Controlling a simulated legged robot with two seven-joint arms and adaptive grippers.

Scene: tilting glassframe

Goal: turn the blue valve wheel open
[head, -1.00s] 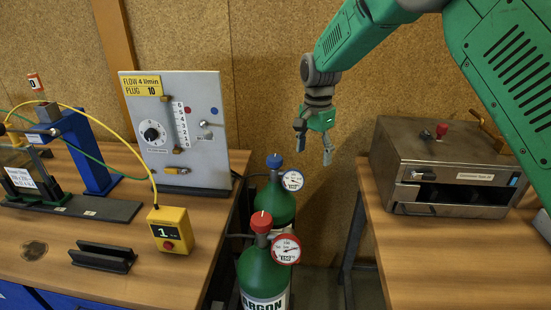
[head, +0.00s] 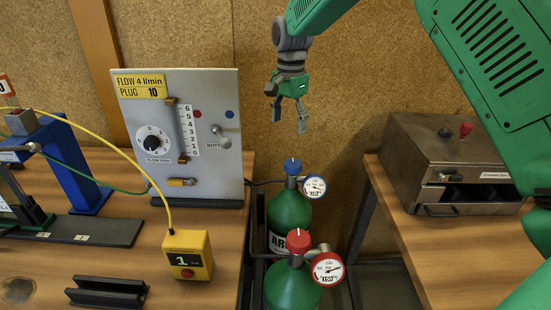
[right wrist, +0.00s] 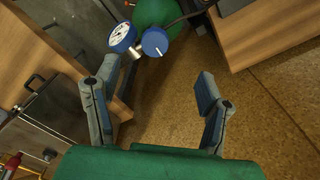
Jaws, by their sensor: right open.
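The blue valve wheel (head: 292,166) tops the rear green gas cylinder (head: 289,211), with a blue-rimmed gauge (head: 314,186) at its right. In the right wrist view the blue wheel (right wrist: 155,41) and its gauge (right wrist: 122,37) lie beyond the fingers, toward the top. My right gripper (head: 289,118) is open and empty, pointing down above the blue wheel and apart from it. Its two spread fingers also show in the right wrist view (right wrist: 155,103). My left gripper is out of view.
A front cylinder with a red wheel (head: 298,240) and red gauge (head: 327,269) stands nearer. The flow panel (head: 218,95) and yellow box (head: 188,254) are on the left bench. A metal oven (head: 440,155) is on the right bench. A cork wall stands behind.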

